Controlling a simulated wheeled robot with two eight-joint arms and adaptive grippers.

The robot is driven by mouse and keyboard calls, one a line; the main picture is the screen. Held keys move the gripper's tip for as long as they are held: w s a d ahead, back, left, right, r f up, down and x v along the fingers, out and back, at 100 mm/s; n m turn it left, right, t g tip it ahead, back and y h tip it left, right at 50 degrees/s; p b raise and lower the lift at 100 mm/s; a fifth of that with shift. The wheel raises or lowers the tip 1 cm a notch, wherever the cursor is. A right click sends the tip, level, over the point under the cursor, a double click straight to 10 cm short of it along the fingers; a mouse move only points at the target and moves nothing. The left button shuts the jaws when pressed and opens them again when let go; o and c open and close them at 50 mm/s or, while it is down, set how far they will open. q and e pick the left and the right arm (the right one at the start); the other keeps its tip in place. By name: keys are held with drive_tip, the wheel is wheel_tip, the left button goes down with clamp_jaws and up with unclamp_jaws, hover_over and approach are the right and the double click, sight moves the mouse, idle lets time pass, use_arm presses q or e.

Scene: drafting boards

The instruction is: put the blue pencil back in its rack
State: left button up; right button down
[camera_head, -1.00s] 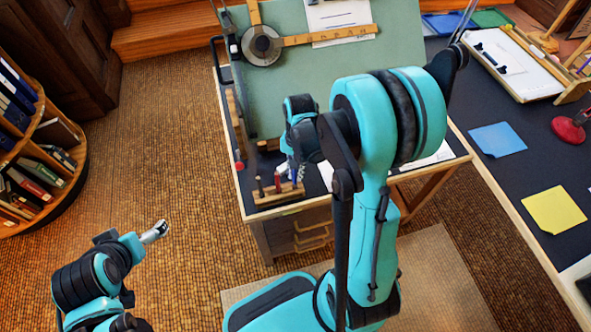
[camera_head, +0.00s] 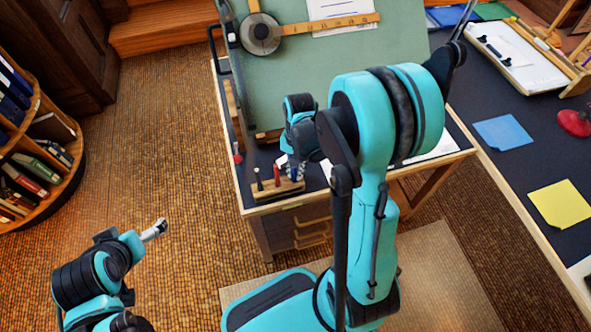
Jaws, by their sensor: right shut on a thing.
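The wooden rack (camera_head: 270,193) stands on the near left corner of the drafting desk. A red pencil (camera_head: 276,175) and a dark pencil (camera_head: 259,181) stand upright in it. My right gripper (camera_head: 292,171) is at the right end of the rack, shut on the blue pencil (camera_head: 294,173). Only a little of that pencil shows, and I cannot tell whether its lower end is in a hole of the rack. My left gripper (camera_head: 156,230) is over the floor at the lower left, away from the desk; its jaws are too small to read.
The tilted green drafting board (camera_head: 300,75) rises behind the rack. A side table with a blue sheet (camera_head: 502,133) and a yellow sheet (camera_head: 562,204) stands at the right. A round bookcase (camera_head: 50,165) is at the left. The floor between is clear.

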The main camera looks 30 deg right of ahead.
drive_tip(key=shift+f+b, duration=0.4)
drive_tip(key=shift+f, duration=0.1)
drive_tip(key=c, duration=1.5)
unclamp_jaws()
drive_tip(key=shift+r, duration=0.1)
wheel_tip(320, 180, up, 12)
drive_tip(key=d, duration=0.1)
drive_tip(key=shift+w, duration=0.45)
drive_tip(key=s+a+r+n+t+h, duration=0.1)
drive_tip(key=s+a+r+n+t, duration=0.3)
drive_tip(key=s+a+n+t, duration=0.2)
drive_tip(key=shift+s+a+n+t, duration=0.25)
drive_tip(key=shift+a+n+t, duration=0.9)
drive_tip(key=shift+n, duration=0.75)
